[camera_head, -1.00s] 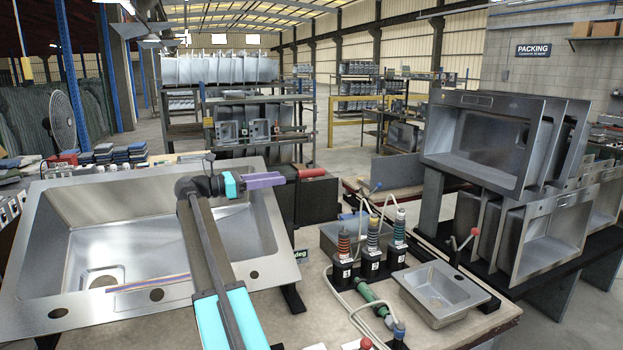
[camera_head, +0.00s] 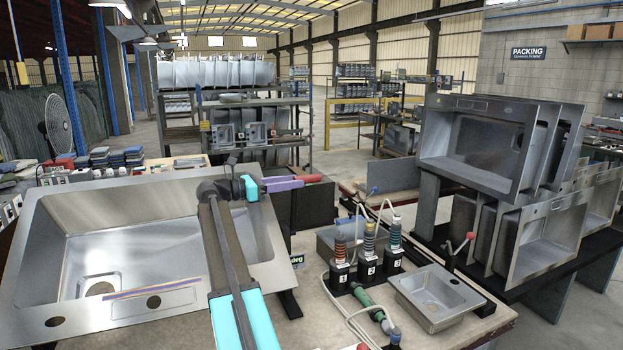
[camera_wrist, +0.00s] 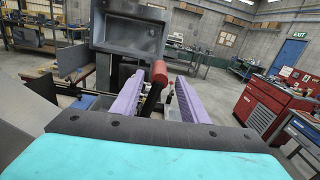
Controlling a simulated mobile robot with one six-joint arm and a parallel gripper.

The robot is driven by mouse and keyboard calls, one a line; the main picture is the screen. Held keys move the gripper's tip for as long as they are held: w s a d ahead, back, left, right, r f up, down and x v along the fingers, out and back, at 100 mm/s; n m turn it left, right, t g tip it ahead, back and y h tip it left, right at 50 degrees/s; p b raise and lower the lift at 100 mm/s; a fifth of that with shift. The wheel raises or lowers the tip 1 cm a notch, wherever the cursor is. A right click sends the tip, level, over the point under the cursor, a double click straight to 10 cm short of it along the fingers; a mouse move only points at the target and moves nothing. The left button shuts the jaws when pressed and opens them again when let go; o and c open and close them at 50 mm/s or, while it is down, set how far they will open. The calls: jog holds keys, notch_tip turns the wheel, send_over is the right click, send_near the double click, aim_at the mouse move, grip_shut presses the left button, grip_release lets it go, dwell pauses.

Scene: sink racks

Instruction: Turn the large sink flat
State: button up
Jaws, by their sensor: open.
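The large sink (camera_head: 125,212) is a steel basin with a wide rim at the left of the head view. It sits tilted, its far rim higher than its near rim. A lever with a red grip (camera_head: 313,178) stands just beyond its far right corner. My gripper (camera_head: 298,182) is at the lever, with its purple fingers close to the red grip. In the wrist view, my gripper (camera_wrist: 182,82) is open, with the red grip (camera_wrist: 159,72) and its black shaft showing between the fingers. I cannot tell whether a finger touches it.
Several black posts with coloured coils (camera_head: 367,245) and cables stand on the bench right of the sink. A small sink (camera_head: 437,292) lies at the bench's right. Large sinks (camera_head: 488,150) stand racked at the right. A red cabinet (camera_wrist: 262,102) shows in the wrist view.

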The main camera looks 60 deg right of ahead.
aim_at(311, 179)
jog(key=shift+p+x, duration=0.6)
jog(key=shift+x, duration=2.85)
grip_shut()
